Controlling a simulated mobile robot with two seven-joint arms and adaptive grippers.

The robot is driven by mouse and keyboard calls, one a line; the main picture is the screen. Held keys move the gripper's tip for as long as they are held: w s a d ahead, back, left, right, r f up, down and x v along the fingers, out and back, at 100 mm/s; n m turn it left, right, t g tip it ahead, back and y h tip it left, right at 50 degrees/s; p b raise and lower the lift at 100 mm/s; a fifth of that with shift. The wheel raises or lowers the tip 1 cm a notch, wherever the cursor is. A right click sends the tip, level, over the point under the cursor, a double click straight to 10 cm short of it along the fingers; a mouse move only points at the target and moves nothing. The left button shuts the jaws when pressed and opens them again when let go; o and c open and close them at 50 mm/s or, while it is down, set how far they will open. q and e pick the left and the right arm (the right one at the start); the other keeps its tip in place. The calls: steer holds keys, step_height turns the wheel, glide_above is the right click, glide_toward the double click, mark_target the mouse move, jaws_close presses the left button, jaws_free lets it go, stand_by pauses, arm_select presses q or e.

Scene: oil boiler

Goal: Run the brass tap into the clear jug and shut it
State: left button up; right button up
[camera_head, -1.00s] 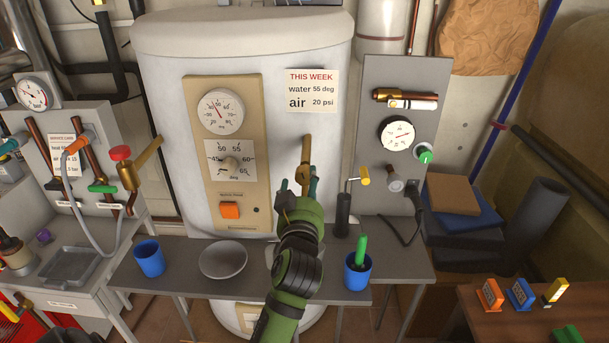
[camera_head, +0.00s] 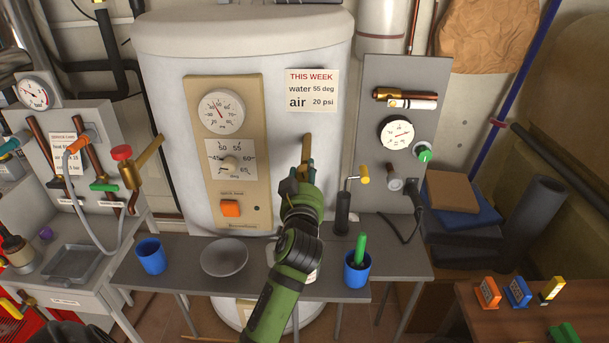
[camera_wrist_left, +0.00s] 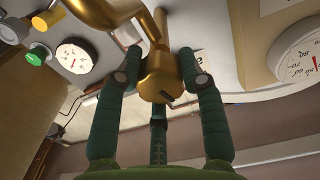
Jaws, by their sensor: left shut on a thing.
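The brass tap (camera_head: 307,145) sticks out from the front of the white boiler, right of the beige dial panel. My left gripper (camera_head: 307,172) is at the tap, its arm reaching up from below and covering the tap's lower part. In the left wrist view, the green fingers of my left gripper (camera_wrist_left: 158,72) are closed around the brass tap body (camera_wrist_left: 158,82), one on each side. The clear jug cannot be made out clearly; my left arm covers the shelf below the tap. My right gripper is not in view.
The grey shelf (camera_head: 190,265) holds a blue cup (camera_head: 150,258), a grey bowl (camera_head: 224,257) and another blue cup (camera_head: 357,273) with a green-handled thing in it.

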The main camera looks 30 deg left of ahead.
arm_select(q)
steer(key=shift+r+m+p, duration=0.2)
steer(key=shift+m+p, duration=0.3)
steer(key=shift+m, duration=0.4)
steer(key=shift+f+m, duration=0.1)
steer(key=shift+m, duration=0.6)
steer(key=o, duration=1.1)
steer(key=shift+o, duration=0.2)
steer(key=shift+f, duration=0.1)
